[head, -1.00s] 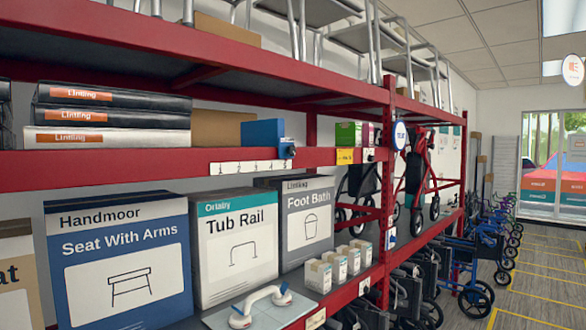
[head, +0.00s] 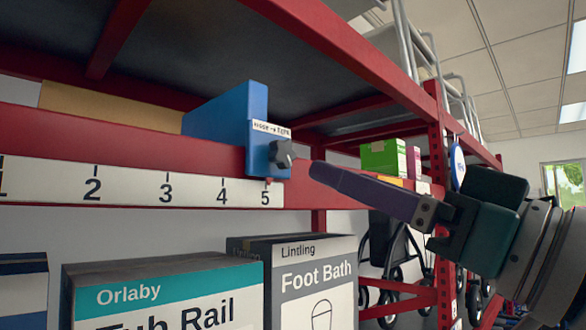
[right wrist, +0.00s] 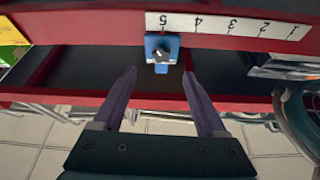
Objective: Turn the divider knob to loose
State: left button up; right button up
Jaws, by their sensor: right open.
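The blue divider (head: 225,112) stands on the red shelf, its front clipped over the shelf edge near the 5 of the number strip (head: 150,187). The dark divider knob (head: 282,155) sits on its front below a small white label (head: 271,128), which is too small to read fully. My right gripper (head: 318,172) comes in from the right, its purple finger tip just right of the knob. In the right wrist view its two fingers are open (right wrist: 158,85), with the knob (right wrist: 160,53) ahead between them, apart from both. My left gripper is not in view.
The red shelf beam (head: 120,140) runs across in front. A red upper shelf hangs above. Tub Rail (head: 165,290) and Foot Bath (head: 300,280) boxes stand below. A green box (head: 383,158) and a red post (head: 440,130) are to the right.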

aim_at(287, 154)
jog(key=p+x, duration=0.2)
jog(key=x, duration=0.1)
jog(key=p+x, duration=0.2)
jog(key=x, duration=0.2)
jog(key=shift+s+a+r, duration=0.15)
jog(key=shift+r, duration=0.2)
jog(key=shift+w+a+p, duration=0.5)
jog(key=shift+w+p, duration=0.05)
jog(key=shift+w, duration=0.05)
grip_shut()
